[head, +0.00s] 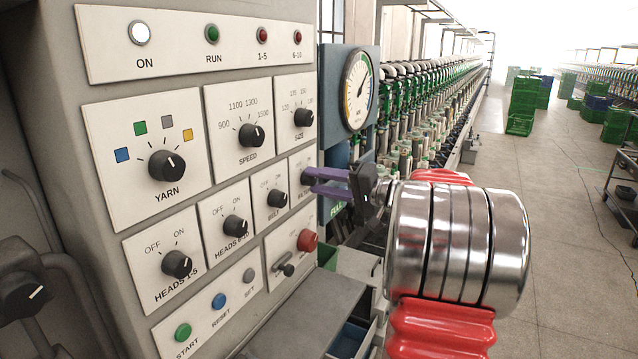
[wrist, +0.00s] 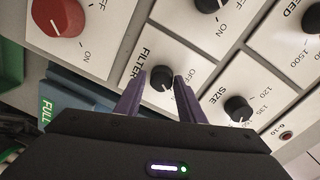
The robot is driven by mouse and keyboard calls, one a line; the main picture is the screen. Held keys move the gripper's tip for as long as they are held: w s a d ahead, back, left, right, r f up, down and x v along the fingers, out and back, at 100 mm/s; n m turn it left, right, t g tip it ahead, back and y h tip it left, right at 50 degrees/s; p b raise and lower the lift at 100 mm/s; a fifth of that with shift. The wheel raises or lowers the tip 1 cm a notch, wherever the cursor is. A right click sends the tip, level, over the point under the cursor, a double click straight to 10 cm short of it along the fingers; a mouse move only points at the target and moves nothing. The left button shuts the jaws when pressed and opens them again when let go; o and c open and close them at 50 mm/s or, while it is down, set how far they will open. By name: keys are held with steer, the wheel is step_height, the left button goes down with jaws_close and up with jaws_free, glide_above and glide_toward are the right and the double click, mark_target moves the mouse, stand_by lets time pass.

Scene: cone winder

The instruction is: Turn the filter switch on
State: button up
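The filter switch (wrist: 162,78) is a round black knob with a white pointer mark on a white plate labelled FILTER. In the wrist view the OFF label shows by the right finger; the ON label is hidden, and I cannot tell the exact pointer setting. My gripper (wrist: 160,84) is open, with its two purple fingers on either side of the knob and small gaps visible. In the head view my gripper (head: 311,180) reaches the panel from the right, and its fingers partly hide the filter switch (head: 306,177).
The belt knob (head: 277,198) is left of the filter switch, the size knob (head: 303,117) above it, and a red knob (head: 307,240) below. A gauge (head: 358,90) stands close to the right of the panel. The aisle floor (head: 560,190) is open at right.

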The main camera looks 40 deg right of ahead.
steer(key=shift+o, duration=1.3)
steer(key=v, duration=1.3)
steer(key=shift+s, duration=0.35)
steer(key=shift+d, duration=0.2)
